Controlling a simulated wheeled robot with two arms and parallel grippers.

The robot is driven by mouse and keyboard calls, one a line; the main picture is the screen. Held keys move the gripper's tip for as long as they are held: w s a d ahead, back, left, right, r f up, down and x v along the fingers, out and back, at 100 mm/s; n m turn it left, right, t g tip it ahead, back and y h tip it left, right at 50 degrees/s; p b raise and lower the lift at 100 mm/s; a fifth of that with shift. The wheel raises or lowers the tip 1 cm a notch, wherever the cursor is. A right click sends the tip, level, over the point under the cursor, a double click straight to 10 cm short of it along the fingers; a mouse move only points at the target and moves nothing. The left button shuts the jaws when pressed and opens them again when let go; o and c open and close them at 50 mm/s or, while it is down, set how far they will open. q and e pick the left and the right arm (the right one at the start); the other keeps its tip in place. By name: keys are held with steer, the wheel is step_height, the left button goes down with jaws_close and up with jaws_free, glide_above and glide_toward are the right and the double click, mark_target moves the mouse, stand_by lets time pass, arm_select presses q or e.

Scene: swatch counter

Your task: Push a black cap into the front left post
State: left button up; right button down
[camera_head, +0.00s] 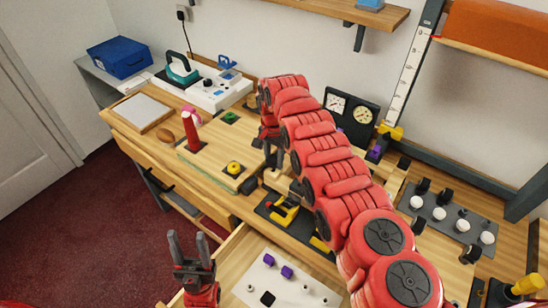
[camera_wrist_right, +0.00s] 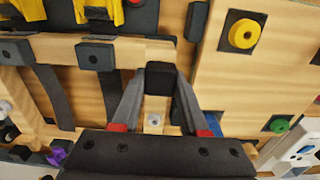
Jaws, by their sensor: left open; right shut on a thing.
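My right gripper (camera_wrist_right: 158,92) is shut on a black cap (camera_wrist_right: 160,78), which sits between the fingertips. In the head view the right gripper (camera_head: 272,155) points down at the bench, and the arm partly covers the work. The cap is over a pale wooden frame (camera_wrist_right: 140,52), close to the right end of its beam in the right wrist view. Whether the cap touches a post there I cannot tell. Another black cap (camera_wrist_right: 95,55) sits on the same beam. My left gripper (camera_head: 190,255) is open and empty, over the floor left of the open drawer.
A wooden board with a yellow knob (camera_head: 233,168) and a green knob (camera_head: 230,117) lies left of the right gripper. A dark tray with yellow tools (camera_head: 284,213) is in front. The drawer's white panel (camera_head: 255,274) holds purple blocks.

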steer(key=shift+p, duration=0.3)
steer(key=shift+f+b, duration=0.15)
steer(key=shift+b, duration=0.3)
steer(key=shift+f, duration=0.2)
stand_by(0.4)
steer(key=shift+f, duration=0.2)
steer(key=shift+f+b, duration=0.1)
steer(key=shift+b, duration=0.3)
steer(key=shift+f+b, duration=0.25)
steer(key=shift+b, duration=0.1)
steer(key=shift+f, duration=0.15)
stand_by(0.4)
